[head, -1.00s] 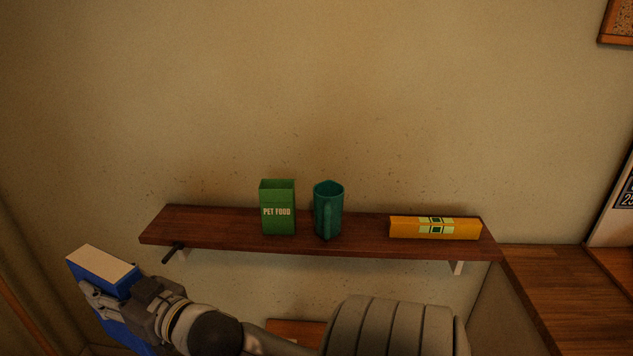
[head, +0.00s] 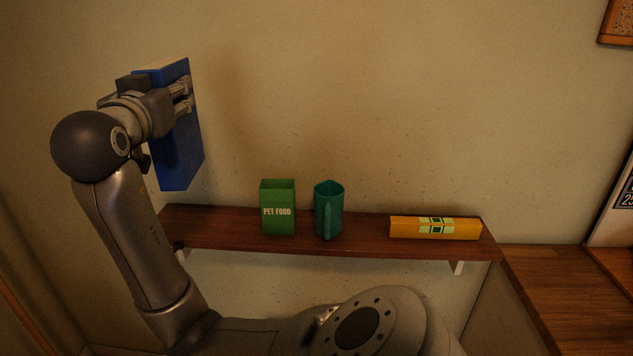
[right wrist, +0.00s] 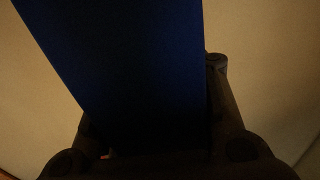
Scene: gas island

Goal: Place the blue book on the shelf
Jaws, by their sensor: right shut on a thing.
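The blue book (head: 178,150) is held upright, slightly tilted, in the air above the left end of the brown wooden shelf (head: 365,228). My right gripper (head: 182,96) is shut on it near its upper part. In the right wrist view the blue book (right wrist: 125,60) fills the middle, between the dark fingers of my right gripper. The book's lower edge shows a little above the shelf's left end in the head view; its exact distance from the wall cannot be told. My left gripper is not in view.
On the shelf stand a green pet food box (head: 278,207), a teal mug (head: 328,210) and a lying yellow box (head: 435,228). The shelf's left end is bare, and there is a gap between mug and yellow box. A wooden counter (head: 570,290) lies at the right.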

